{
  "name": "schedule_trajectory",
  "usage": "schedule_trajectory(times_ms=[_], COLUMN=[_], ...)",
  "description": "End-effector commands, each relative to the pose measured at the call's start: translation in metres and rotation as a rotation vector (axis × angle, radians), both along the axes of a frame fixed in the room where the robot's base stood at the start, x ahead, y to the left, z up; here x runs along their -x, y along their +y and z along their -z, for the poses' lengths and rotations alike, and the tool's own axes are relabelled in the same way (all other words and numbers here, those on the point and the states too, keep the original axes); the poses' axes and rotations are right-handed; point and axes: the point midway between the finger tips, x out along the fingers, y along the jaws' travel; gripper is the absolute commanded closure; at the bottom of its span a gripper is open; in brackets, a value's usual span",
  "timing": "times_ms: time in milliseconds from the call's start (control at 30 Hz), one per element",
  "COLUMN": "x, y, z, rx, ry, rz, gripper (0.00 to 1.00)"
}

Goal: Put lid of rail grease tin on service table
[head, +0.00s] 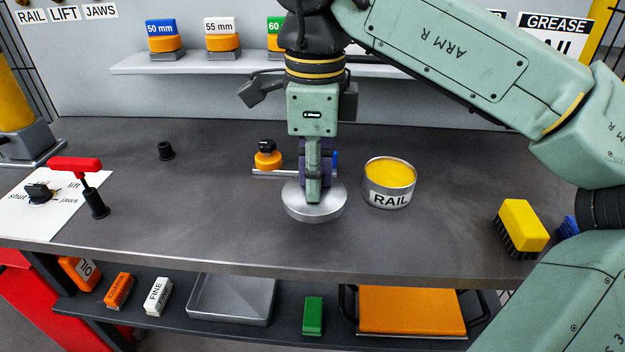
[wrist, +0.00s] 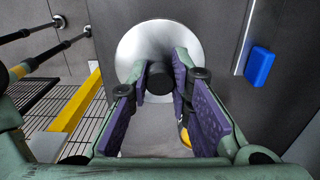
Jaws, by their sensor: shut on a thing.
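The lid is a round silver disc (head: 314,206) with a dark knob, left of the open rail grease tin (head: 389,199). The tin stands upright, labelled RAIL, with yellow grease showing. My gripper (head: 314,185) points down over the lid. In the wrist view its purple-padded fingers (wrist: 165,82) are shut on the dark knob (wrist: 159,80) at the centre of the lid (wrist: 135,42). The lid lies flat, at or just above the dark service table (head: 220,215); I cannot tell if it touches. The knob is hidden by my gripper in the head view.
An orange piece with a black knob (head: 267,156) and a metal bar sit behind my gripper. A blue block (wrist: 259,66) lies nearby. A yellow brush (head: 521,226) is at the right, a red-handled lever (head: 85,180) at the left. The table's front middle is clear.

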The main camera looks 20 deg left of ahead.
Motion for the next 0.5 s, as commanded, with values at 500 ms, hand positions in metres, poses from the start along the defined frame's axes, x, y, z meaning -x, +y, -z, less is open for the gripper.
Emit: schedule_trajectory(times_ms=[500], x=[-0.015], y=[0.008], z=[0.037], rx=[0.0], ry=[0.0], rz=[0.0], gripper=[1.0])
